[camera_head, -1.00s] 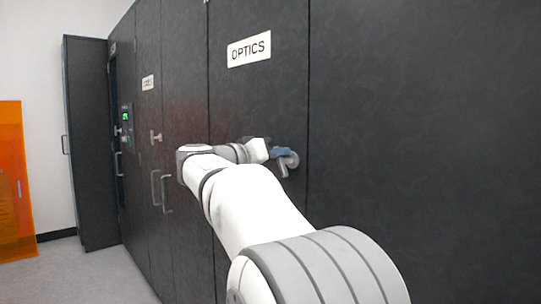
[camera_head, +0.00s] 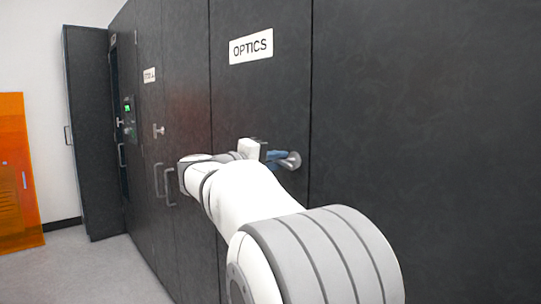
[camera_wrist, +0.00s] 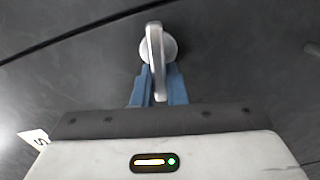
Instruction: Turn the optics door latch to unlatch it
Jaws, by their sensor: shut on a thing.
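The optics door (camera_head: 262,100) is the dark panel with the white OPTICS sign, and it looks closed. Its latch (camera_head: 294,160) is a silver round hub with a lever, near the door's right edge. In the wrist view the latch lever (camera_wrist: 156,60) runs from the hub down between the two blue fingers of my gripper (camera_wrist: 160,82). My gripper (camera_head: 278,157) is shut on the lever from the left side of the hub. In the head view the fingers hide most of the lever, which seems to point left.
A plain dark panel (camera_head: 420,120) lies right of the optics door. To the left are other doors with pull handles (camera_head: 163,185), a T-shaped latch (camera_head: 158,131) and a swung-out door (camera_head: 88,130). An orange panel (camera_head: 18,170) stands at far left. Grey floor (camera_head: 100,270) is clear.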

